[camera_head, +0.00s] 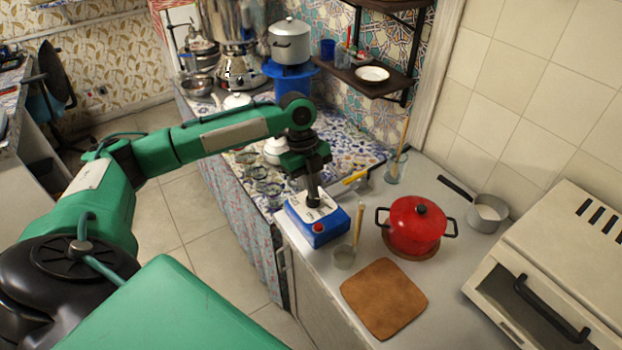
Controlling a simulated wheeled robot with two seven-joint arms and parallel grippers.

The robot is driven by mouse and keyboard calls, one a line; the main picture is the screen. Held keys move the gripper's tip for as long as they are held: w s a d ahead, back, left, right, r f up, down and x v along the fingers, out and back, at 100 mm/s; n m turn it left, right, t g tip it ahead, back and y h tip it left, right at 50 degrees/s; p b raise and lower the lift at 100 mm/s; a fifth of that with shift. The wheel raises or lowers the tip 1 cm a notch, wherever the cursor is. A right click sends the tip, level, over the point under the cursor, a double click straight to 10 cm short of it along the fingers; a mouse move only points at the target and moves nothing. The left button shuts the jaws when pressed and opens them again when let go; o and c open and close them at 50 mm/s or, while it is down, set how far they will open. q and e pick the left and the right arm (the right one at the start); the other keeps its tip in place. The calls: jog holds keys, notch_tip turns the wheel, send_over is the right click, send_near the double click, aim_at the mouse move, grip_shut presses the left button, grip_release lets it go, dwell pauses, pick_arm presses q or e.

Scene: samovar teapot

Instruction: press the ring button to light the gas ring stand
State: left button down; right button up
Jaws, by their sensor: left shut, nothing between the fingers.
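A blue box (318,235) with a whitish top stands at the left edge of the pale counter. A red button (318,228) sits on its near side. My left gripper (314,202) points down over the box's top, shut and empty, behind the red button in the picture. I cannot tell whether its tips touch the box. A blue round stand (291,84) at the back carries a grey lidded pot (290,42). My left arm partly hides this stand, and no flame shows on it. My right gripper is not in view.
A red lidded pot (413,226) stands right of the box. A brown board (384,300), a small saucepan (489,213) and a cream oven (560,270) lie further right.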

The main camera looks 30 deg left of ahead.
aim_at(318, 227)
pick_arm(q)
jog(key=p+x, duration=0.1)
jog(key=x, duration=0.4)
jog(key=p+x, duration=0.1)
jog(key=x, duration=0.2)
jog(key=shift+w+a+f+p, duration=0.15)
jog(key=shift+a+f+p, duration=0.2)
jog(key=shift+f, duration=0.55)
